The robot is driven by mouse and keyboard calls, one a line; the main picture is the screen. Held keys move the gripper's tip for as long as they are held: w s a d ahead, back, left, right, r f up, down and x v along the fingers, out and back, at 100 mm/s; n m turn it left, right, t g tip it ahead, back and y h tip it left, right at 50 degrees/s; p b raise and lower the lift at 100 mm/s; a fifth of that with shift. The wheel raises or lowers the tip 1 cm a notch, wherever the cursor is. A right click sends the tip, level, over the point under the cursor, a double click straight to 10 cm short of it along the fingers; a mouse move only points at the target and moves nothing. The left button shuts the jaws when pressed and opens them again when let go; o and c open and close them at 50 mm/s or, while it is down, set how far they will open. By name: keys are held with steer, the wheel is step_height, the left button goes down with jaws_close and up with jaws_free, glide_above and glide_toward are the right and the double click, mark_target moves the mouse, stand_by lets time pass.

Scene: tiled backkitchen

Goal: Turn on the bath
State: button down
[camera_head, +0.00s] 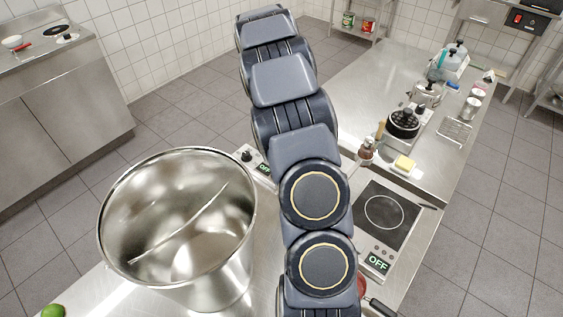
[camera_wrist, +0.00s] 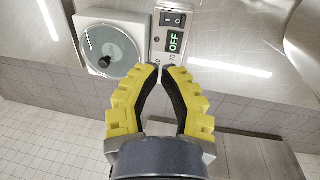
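The bath is a white box with a round glass lid and black knob (camera_wrist: 111,52) in the upper left of the wrist view. Its control panel (camera_wrist: 170,45) is beside the lid, with a black rocker switch (camera_wrist: 172,19) and a green display (camera_wrist: 176,43) reading OFF. In the head view a corner of the bath (camera_head: 247,157) shows left of my arm; the rest is hidden. My gripper (camera_wrist: 166,68) has yellow fingers with their tips close together at the panel's lower end, below the display in the picture. Nothing shows held. Whether the tips touch the panel cannot be told.
A large steel pot (camera_head: 113,218) stands on the counter at the left. A hotplate (camera_head: 386,213) with an OFF display is right of my arm. A lime (camera_head: 53,311) lies at lower left.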

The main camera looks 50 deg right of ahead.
steer(key=shift+f, duration=0.1)
steer(key=f, duration=0.4)
steer(key=d+f, duration=0.1)
steer(key=f, duration=0.4)
steer(key=d+f, duration=0.1)
steer(key=f, duration=0.3)
steer(key=shift+f, duration=0.35)
steer(key=shift+w+d+f+y, duration=0.1)
steer(key=shift+f+y, duration=0.35)
steer(key=shift+y, duration=0.15)
steer(key=shift+r, duration=0.15)
steer(key=shift+d+r, duration=0.1)
steer(key=shift+r, duration=0.65)
